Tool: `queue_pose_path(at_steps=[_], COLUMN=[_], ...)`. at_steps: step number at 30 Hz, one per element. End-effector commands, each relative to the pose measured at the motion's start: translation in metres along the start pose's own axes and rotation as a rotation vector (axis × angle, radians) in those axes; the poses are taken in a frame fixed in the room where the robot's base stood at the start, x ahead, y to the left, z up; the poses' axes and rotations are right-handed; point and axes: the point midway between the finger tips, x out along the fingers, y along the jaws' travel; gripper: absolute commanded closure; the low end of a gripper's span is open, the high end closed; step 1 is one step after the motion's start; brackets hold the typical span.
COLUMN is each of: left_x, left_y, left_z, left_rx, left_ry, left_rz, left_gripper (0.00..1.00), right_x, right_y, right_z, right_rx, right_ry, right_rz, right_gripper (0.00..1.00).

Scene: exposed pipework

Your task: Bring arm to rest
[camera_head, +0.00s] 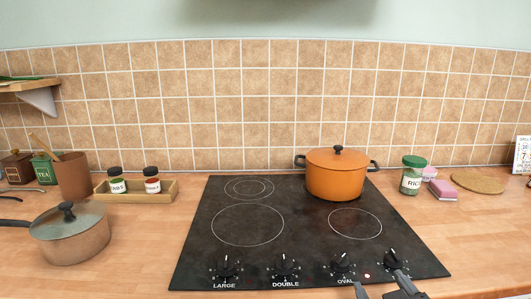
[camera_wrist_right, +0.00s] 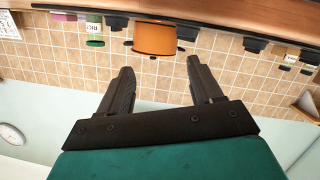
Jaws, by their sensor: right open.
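My right gripper (camera_head: 379,281) shows at the bottom edge of the head view, in front of the stove's right-hand knobs. Only its fingertips are in that picture. In the right wrist view, the two dark fingers (camera_wrist_right: 160,68) stand apart with nothing between them, so it is open and empty. The wrist picture is upside down, with the orange pot (camera_wrist_right: 155,38) beyond the fingers. My left gripper is in neither view.
The black stove (camera_head: 285,200) bears the orange lidded pot (camera_head: 335,178) at its back right. A grey-lidded pan (camera_head: 70,240) stands left. A wooden spice tray (camera_head: 140,190) and a green-lidded jar (camera_head: 411,178) flank the stove. Counter at front right is clear.

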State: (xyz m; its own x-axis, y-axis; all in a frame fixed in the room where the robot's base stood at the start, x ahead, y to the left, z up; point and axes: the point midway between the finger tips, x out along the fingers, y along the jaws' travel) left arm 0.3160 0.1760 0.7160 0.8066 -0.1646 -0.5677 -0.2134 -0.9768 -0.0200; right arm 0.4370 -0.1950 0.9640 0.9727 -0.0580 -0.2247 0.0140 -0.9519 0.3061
Motion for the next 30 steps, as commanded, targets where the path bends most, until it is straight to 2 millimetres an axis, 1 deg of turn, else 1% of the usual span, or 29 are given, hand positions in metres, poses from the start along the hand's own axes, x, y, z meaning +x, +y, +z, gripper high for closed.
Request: queue_pose_path(at_steps=[1,3,6,9,12,17,18,19,21,30], left_x=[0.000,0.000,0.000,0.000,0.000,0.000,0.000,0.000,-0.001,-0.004], left_y=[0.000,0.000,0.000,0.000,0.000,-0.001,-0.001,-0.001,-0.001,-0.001], left_z=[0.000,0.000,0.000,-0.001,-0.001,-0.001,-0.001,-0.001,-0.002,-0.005], left_rx=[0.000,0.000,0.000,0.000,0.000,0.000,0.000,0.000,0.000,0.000], left_ry=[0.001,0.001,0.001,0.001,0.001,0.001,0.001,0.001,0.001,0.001], left_rz=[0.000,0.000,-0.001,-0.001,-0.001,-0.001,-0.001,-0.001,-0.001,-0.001], left_gripper=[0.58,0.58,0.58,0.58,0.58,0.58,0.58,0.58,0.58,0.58], right_x=[-0.011,-0.028,-0.053,-0.079,-0.104,-0.145,-0.157,-0.157,-0.146,-0.111], right_y=[-0.003,-0.007,-0.015,-0.022,-0.028,-0.038,-0.041,-0.042,-0.045,-0.059], right_z=[0.035,0.073,0.112,0.142,0.164,0.191,0.197,0.199,0.201,0.213], right_rx=[0.028,0.051,0.072,0.085,0.095,0.105,0.107,0.107,0.109,0.128], right_ry=[-0.144,-0.309,-0.492,-0.641,-0.768,-0.948,-0.992,-0.996,-0.952,-0.784], right_rz=[-0.020,-0.054,-0.104,-0.154,-0.204,-0.289,-0.312,-0.319,-0.314,-0.308], right_gripper=[0.35,0.35,0.35,0.35,0.35,0.35,0.35,0.35,0.35,0.35])
